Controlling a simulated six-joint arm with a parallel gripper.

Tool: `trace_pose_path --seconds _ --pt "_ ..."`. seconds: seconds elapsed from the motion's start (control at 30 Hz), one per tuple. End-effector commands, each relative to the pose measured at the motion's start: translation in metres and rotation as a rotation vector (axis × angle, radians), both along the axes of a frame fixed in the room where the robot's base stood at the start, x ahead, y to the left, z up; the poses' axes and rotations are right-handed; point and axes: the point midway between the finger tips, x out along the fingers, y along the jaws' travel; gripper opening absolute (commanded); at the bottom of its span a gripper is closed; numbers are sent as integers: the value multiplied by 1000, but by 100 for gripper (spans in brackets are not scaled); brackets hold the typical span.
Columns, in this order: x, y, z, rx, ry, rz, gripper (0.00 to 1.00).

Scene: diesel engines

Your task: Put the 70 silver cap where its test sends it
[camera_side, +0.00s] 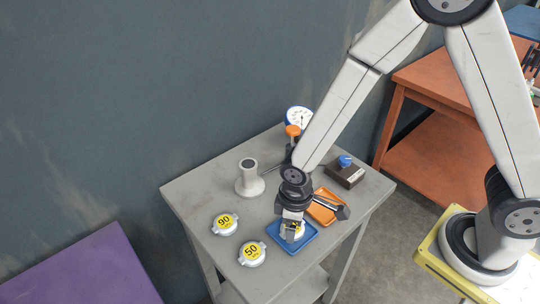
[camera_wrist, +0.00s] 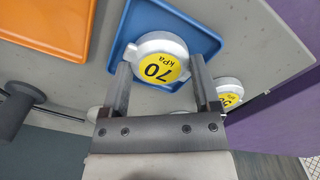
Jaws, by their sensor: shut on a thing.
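The 70 silver cap (camera_wrist: 165,45) has a yellow label reading 70 kPa. My gripper (camera_wrist: 159,70) is shut on it, one finger on each side, in the wrist view. The cap is over the blue tray (camera_wrist: 140,12); I cannot tell whether it touches the tray floor. In the side view my gripper (camera_side: 293,226) is low over the blue tray (camera_side: 273,237) and hides part of the cap. The orange tray (camera_side: 318,211) lies beside the blue one, partly behind my gripper, and looks empty where it shows.
The 90 cap (camera_side: 225,223) and the 50 cap (camera_side: 251,253) lie on the grey table (camera_side: 190,190), left of the blue tray. A grey pedestal (camera_side: 249,181), a dial gauge (camera_side: 299,117) with an orange knob (camera_side: 293,131), and a dark box with a blue knob (camera_side: 345,171) stand farther back.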

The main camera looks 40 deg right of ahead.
Motion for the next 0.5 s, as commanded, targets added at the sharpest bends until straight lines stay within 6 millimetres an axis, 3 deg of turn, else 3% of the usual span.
trace_pose_path --seconds 0.27,0.3,0.33,0.5 --pt "0 0 -3 -1 1 0 0" --pt "0 0 -3 -1 1 0 89" --pt "0 0 -3 0 0 0 98" --pt "0 0 -2 0 0 0 100"
